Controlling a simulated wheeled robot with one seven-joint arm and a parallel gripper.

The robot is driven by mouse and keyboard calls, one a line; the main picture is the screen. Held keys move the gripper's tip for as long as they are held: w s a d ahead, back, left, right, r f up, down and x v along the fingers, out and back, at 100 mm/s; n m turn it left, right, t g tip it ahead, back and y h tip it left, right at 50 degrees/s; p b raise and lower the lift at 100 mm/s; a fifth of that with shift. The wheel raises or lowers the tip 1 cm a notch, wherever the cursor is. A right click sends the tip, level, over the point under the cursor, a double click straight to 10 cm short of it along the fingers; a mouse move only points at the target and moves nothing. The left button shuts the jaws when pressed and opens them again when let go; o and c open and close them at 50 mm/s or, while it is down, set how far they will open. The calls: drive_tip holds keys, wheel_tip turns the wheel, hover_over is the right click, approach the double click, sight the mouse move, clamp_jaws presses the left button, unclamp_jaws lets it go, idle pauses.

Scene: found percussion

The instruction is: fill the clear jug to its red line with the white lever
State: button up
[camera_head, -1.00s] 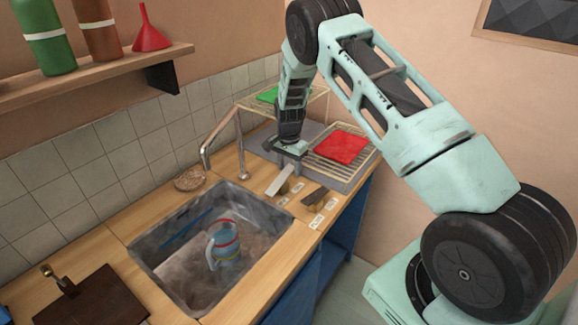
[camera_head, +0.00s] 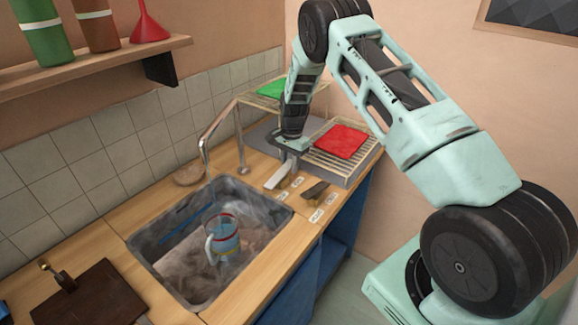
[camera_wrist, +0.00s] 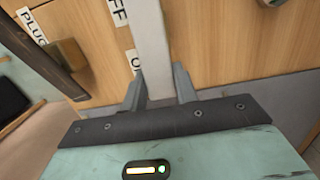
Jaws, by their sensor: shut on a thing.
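The clear jug (camera_head: 229,238) stands in the sink with its handle to the left. It has coloured bands, red among them, and looks bluish inside; its exact water level is too small to tell. The white lever (camera_head: 276,183) is on the counter right of the sink, and it also shows in the wrist view (camera_wrist: 150,35). My gripper (camera_wrist: 158,88) is shut on the white lever, one finger on each side. In the head view my gripper (camera_head: 291,150) is at the lever's far end, partly hiding it.
A metal tap (camera_head: 206,140) arches behind the sink (camera_head: 150,262). A dark lever (camera_head: 315,190) stands right of the white one, with labels between. A drying rack (camera_head: 340,160) with a red cloth is beyond. A dark board (camera_head: 95,297) lies front left.

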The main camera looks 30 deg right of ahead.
drive_tip(key=o, duration=1)
drive_tip(key=r+b, duration=0.1)
drive_tip(key=r, duration=0.4)
drive_tip(key=d+r+b, duration=0.1)
drive_tip(key=r, duration=0.5)
drive_tip(key=r+b, duration=0.2)
drive_tip(key=r, duration=0.4)
drive_tip(key=shift+w+d+r, duration=0.2)
drive_tip(key=shift+w+d, duration=0.1)
drive_tip(key=shift+d, duration=0.05)
